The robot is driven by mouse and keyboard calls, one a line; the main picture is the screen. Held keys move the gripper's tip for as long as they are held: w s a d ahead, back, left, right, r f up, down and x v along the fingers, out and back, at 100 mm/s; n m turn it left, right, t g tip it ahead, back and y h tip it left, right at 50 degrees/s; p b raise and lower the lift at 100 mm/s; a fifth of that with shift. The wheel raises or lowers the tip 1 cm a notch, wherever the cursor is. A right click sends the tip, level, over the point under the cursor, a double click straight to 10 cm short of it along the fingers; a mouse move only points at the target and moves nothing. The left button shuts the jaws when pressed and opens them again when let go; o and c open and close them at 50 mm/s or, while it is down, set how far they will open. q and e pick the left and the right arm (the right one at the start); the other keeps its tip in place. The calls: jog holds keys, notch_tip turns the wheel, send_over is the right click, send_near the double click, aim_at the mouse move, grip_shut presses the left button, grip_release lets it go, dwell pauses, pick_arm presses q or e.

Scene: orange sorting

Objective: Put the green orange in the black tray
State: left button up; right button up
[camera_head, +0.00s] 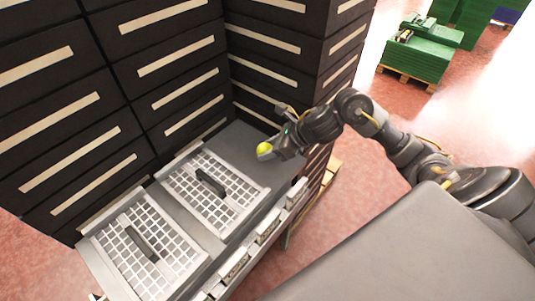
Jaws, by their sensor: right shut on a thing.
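The green orange (264,149), yellow-green and round, is at the fingertips of my right gripper (273,149). The gripper is shut on it, and the fingers hide part of its right side. It is over the far right part of the grey table; I cannot tell its height above the surface. Large black trays or crates (178,61) with pale strips are stacked behind the table. I cannot tell which one is the task's black tray. My left gripper is out of view.
Two pale grid racks lie on the grey table, a right one (176,181) and a left one (103,247), each with a dark bar-like piece. Label holders (268,228) line the front edge. Green crates (417,59) stand on a pallet far right.

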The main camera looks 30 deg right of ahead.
jog(key=shift+w+a+f, duration=0.1)
jog(key=shift+a+f, duration=0.1)
notch_tip(320, 180, down, 2)
jog(key=shift+a+f+p, duration=0.1)
jog(key=shift+a+p, duration=0.05)
jog(key=shift+p, duration=0.2)
jog(key=shift+f, duration=0.55)
jog(key=shift+w+f, duration=0.1)
jog(key=shift+f, duration=0.1)
jog(key=o, duration=1)
jog(key=shift+r, duration=0.1)
jog(key=shift+r, duration=0.1)
